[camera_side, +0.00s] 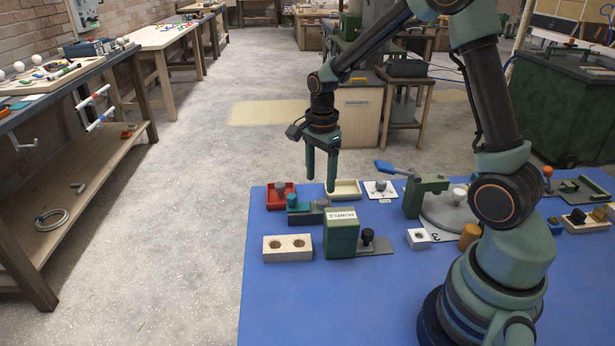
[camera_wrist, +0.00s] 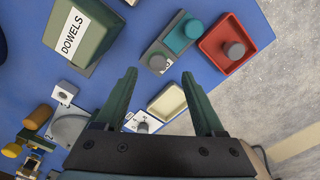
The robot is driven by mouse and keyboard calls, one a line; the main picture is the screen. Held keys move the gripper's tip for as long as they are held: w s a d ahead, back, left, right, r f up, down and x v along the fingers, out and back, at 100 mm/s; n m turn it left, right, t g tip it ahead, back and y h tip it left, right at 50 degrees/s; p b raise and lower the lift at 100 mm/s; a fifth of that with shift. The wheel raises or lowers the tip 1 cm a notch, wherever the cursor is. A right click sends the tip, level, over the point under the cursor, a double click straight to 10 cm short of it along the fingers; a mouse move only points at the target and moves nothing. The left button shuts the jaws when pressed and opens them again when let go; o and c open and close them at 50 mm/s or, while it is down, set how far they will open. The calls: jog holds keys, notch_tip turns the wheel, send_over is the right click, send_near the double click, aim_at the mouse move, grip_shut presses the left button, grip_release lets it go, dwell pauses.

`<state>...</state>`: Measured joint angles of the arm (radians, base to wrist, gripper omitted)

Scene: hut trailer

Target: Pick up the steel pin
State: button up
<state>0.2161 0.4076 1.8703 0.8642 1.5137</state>
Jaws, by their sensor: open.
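Several short grey metal-looking cylinders show, and I cannot tell which is the steel pin. One (camera_wrist: 235,50) stands in the red tray (camera_wrist: 207,46), which is also at the left in the side view (camera_side: 271,203). Another (camera_wrist: 157,62) is on a dark block beside a teal cylinder (camera_wrist: 193,29). My gripper (camera_side: 320,182) points down, open and empty, above the far left part of the blue table. In the wrist view its fingertips (camera_wrist: 158,75) are wide apart, with nothing between them.
A cream tray (camera_side: 344,183) looks empty. A green DOWELS box (camera_side: 342,236) and a pale two-hole block (camera_side: 287,254) stand nearer the side camera. The blue table's near left part (camera_side: 300,305) is clear.

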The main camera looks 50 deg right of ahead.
aim_at(322, 201)
jog(key=shift+s+d+f, duration=0.1)
jog(key=shift+f, duration=1.45)
jog(key=shift+s+d+f, duration=0.1)
jog(key=shift+f, duration=1.4)
grip_shut()
